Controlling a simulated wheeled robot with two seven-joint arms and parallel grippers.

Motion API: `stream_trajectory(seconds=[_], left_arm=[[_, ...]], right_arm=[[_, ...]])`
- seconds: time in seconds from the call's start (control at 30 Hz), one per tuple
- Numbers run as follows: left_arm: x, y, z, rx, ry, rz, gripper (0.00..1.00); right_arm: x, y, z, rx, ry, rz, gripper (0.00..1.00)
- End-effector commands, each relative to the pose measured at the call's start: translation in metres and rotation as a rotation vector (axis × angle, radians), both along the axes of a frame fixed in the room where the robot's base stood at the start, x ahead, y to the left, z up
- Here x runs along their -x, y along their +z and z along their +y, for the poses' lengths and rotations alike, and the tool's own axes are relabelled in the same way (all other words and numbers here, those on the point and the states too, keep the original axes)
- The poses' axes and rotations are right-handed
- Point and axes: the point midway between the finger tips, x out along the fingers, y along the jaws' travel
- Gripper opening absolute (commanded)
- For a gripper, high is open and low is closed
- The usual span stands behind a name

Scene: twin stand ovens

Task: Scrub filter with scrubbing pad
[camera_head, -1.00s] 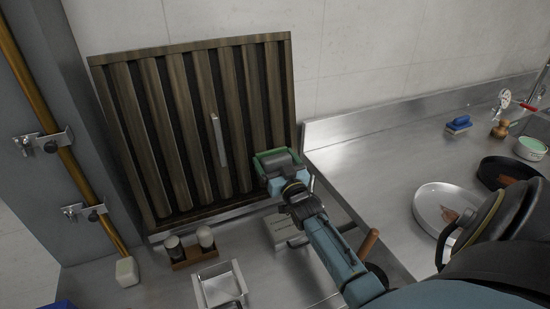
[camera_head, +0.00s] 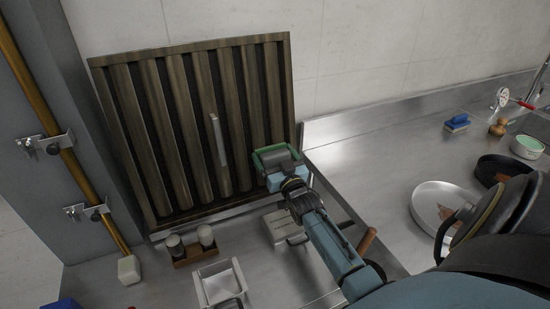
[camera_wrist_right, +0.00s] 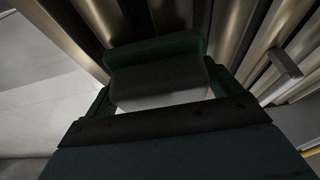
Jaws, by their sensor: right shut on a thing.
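The filter (camera_head: 166,120) is a large brown ribbed metal panel with a light handle at its middle, leaning against the back wall. Its ribs also fill the upper part of the right wrist view (camera_wrist_right: 245,35). My right gripper (camera_head: 279,163) is shut on the scrubbing pad, a green pad (camera_head: 272,150) with a grey upper part. The pad is at the filter's lower right side, against or very close to the ribs; I cannot tell if it touches. In the right wrist view the pad (camera_wrist_right: 150,52) faces the ribs. My left gripper is not in view.
Two shakers in a wooden holder (camera_head: 190,254), a metal tray (camera_head: 222,285) and a light box (camera_head: 280,228) stand below the filter. A white plate (camera_head: 428,197), a dark pan (camera_head: 490,168) and a blue brush (camera_head: 457,122) lie on the right counter.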

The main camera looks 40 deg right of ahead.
Motion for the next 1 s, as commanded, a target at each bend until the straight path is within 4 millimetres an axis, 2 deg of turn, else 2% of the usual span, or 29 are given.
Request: stream_trajectory(seconds=[0.03,0.1,0.53,0.9,1.0], left_arm=[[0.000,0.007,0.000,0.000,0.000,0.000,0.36],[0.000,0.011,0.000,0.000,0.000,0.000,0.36],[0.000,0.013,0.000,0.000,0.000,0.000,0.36],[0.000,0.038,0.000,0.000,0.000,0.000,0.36],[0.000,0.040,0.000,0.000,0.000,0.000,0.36]], right_arm=[[-0.002,0.009,-0.001,0.001,0.000,-0.003,0.65],[-0.003,0.014,-0.001,0.001,0.000,-0.003,0.65],[-0.005,0.017,-0.001,0.001,0.000,-0.003,0.65],[-0.008,0.044,-0.002,0.001,0.000,-0.003,0.65],[-0.008,0.046,-0.003,0.001,0.000,-0.003,0.65]])
